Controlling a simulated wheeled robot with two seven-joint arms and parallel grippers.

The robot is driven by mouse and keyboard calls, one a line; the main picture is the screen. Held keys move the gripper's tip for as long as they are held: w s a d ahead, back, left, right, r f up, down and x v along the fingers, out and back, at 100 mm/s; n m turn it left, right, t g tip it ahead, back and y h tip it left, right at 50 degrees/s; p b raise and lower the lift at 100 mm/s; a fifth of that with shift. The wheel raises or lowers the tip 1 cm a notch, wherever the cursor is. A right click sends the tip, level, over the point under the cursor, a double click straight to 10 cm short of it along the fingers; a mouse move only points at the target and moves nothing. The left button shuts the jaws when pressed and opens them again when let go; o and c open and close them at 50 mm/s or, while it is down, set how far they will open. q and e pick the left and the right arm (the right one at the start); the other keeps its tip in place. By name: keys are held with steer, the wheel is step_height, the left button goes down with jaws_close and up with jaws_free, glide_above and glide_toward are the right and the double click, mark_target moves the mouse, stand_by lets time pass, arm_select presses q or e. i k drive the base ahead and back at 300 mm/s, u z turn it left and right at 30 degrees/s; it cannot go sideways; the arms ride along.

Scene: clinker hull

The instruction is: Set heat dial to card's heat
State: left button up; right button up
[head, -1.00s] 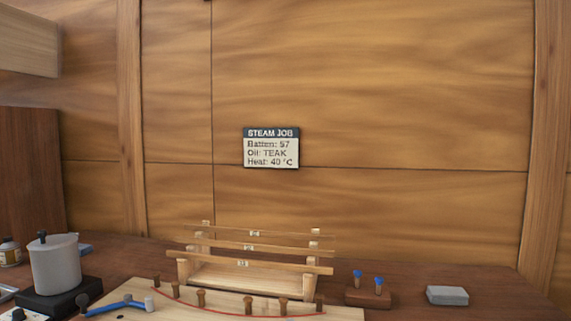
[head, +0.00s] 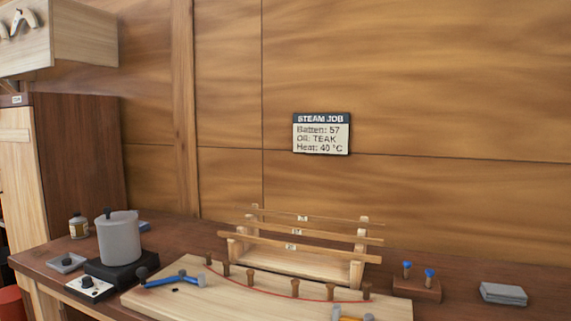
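The job card (head: 321,134) hangs on the wooden wall and reads "STEAM JOB", Batten: 57, Oil: TEAK, Heat: 40 °C. The heat dial (head: 88,283) is a dark knob on a white panel at the front of the black hot plate (head: 121,272), at the left of the bench. Its scale and setting are too small to read. A grey lidded pot (head: 118,237) stands on the hot plate. Neither of my grippers is in view.
A light board (head: 240,302) with wooden pegs, a red curved line and a blue-handled tool (head: 172,280) lies beside the hot plate. Behind it is a rack of battens (head: 300,246). A bottle (head: 79,226) stands left; a blue-pin block (head: 416,288) and grey block (head: 503,293) lie right.

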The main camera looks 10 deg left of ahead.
mark_target(87, 283)
steer(key=k, duration=0.6)
steer(key=u, duration=0.9)
steer(key=i, duration=1.1)
steer(key=u, duration=0.45)
